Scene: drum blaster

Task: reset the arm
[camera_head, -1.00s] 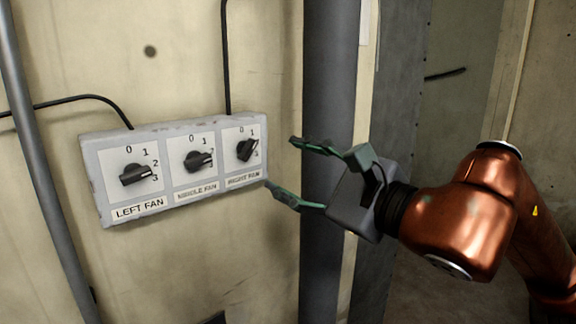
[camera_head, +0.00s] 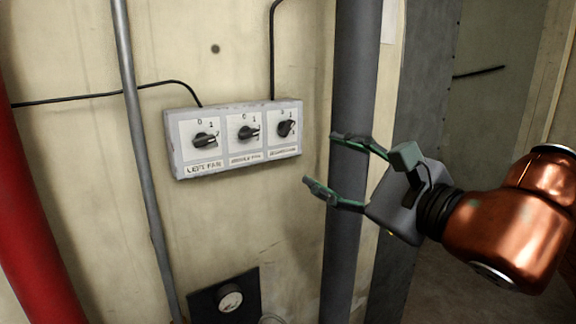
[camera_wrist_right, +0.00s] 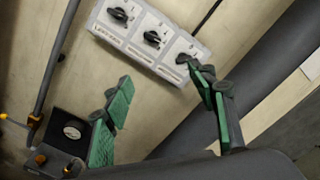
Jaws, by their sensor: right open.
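My right gripper (camera_head: 322,163) is open and empty, with green fingers apart, to the right of and a little below the fan switch box. Its copper-coloured arm comes in from the right. The fingers also show in the right wrist view (camera_wrist_right: 165,90), with the box beyond them. The grey fan switch box (camera_head: 235,172) is on the wall with three black knobs, for left fan (camera_head: 205,141), middle fan (camera_head: 248,132) and right fan (camera_head: 286,128). The gripper appears clear of the box. My left gripper is not in view.
A thick dark pipe (camera_head: 345,240) runs upright behind my right gripper. A thin grey pipe (camera_head: 140,150) stands left of the box, and a red pipe (camera_head: 30,210) at the far left. A black panel with a round gauge (camera_head: 229,299) is below.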

